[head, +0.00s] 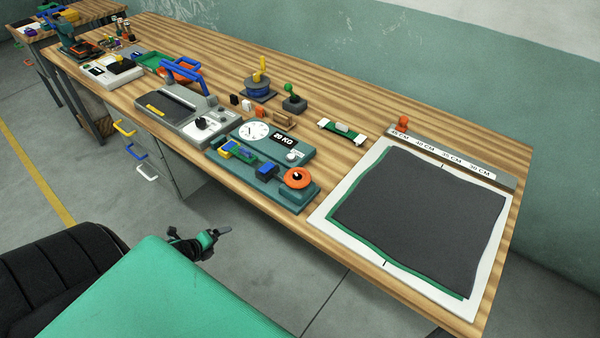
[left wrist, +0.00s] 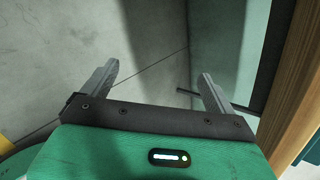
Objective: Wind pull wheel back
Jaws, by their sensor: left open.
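An orange wheel (head: 297,178) with a dark centre sits at the right end of a dark green base (head: 284,201) near the bench's front edge. Blue and green blocks are on the same base, left of the wheel. Behind them stands a white round dial (head: 254,131) with a 20 KG label. My left gripper (head: 222,232) is low in front of the bench, over the floor, apart from the wheel. In the left wrist view its two fingers (left wrist: 158,75) stand wide apart with only floor between them. My right gripper is not in view.
A black sheet (head: 420,220) lies on a white board at the right. The wooden bench edge (left wrist: 287,90) runs along the right of the left wrist view.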

